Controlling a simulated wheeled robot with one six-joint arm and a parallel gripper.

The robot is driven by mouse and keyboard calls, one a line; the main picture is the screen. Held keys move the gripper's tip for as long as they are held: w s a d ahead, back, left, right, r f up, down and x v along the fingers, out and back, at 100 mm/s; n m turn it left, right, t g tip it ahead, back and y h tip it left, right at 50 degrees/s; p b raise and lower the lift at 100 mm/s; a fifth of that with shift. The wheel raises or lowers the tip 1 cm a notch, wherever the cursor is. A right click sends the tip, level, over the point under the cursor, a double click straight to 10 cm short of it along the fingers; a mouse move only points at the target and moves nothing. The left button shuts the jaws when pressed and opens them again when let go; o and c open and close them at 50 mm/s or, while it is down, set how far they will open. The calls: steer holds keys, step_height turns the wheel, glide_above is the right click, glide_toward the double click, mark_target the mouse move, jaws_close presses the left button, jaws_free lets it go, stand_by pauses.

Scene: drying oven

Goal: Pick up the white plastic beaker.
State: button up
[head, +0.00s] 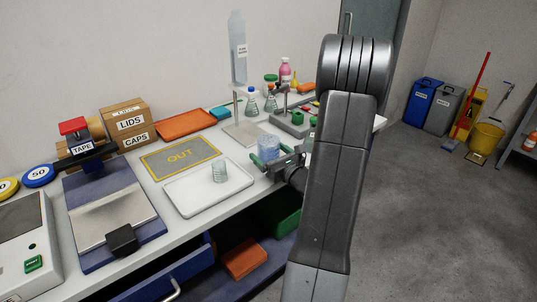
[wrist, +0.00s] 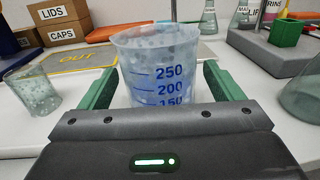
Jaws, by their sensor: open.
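The white plastic beaker (wrist: 159,62) is translucent with blue graduation marks and stands upright. In the head view the beaker (head: 268,148) is on the bench just right of the white tray. My gripper (wrist: 158,88) is open, with one green finger on each side of the beaker. In the head view my gripper (head: 272,162) reaches in from the right at the bench's front. Its dark body hides the beaker's lower part in the wrist view. I cannot tell whether the fingers touch the beaker.
A glass beaker (head: 219,172) stands on the white tray (head: 184,208), left of my gripper. Behind are the grey OUT mat (head: 155,166), an orange tray (head: 185,124) and a stand (head: 242,130). A grey device (head: 293,126) and flasks (head: 252,106) are at the back right.

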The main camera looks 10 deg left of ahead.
steer(key=shift+w+a, duration=0.4)
steer(key=c, duration=1.2)
steer(key=shift+r, duration=0.2)
steer(key=shift+r+p, duration=2)
steer(key=shift+r, duration=4.9)
